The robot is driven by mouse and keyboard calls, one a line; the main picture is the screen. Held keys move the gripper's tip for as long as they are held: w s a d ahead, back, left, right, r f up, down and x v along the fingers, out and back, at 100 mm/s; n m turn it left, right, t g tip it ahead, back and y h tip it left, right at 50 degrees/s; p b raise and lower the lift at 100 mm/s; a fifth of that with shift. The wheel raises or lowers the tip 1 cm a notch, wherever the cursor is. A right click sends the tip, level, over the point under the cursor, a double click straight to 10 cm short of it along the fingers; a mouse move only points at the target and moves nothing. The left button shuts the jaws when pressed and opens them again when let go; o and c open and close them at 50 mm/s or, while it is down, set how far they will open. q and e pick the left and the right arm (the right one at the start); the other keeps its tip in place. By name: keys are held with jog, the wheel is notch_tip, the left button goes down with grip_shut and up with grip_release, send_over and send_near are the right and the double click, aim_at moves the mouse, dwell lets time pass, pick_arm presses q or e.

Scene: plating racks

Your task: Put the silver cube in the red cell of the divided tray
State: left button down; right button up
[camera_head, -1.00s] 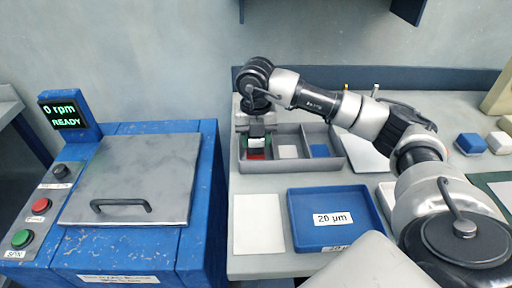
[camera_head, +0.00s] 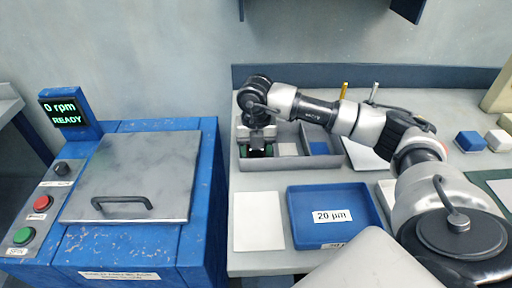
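The grey divided tray (camera_head: 292,163) stands at the back of the bench. Its middle cell (camera_head: 287,149) has a pale floor and its right cell (camera_head: 319,147) a blue one. My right gripper (camera_head: 257,150) points down into the left cell, with green pads at its fingertips. The gripper hides that cell's red floor. I cannot make out the silver cube between or below the fingers, nor whether they are shut on it. My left gripper is not in view.
A blue tray marked 20 µm (camera_head: 360,211) and a white sheet (camera_head: 258,222) lie in front of the divided tray. A blue machine with a closed metal lid (camera_head: 140,170) stands at left. A blue block (camera_head: 470,141) sits at right.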

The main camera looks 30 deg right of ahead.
notch_tip(320, 180, up, 12)
jog(key=shift+r, duration=0.15)
dwell(0.3)
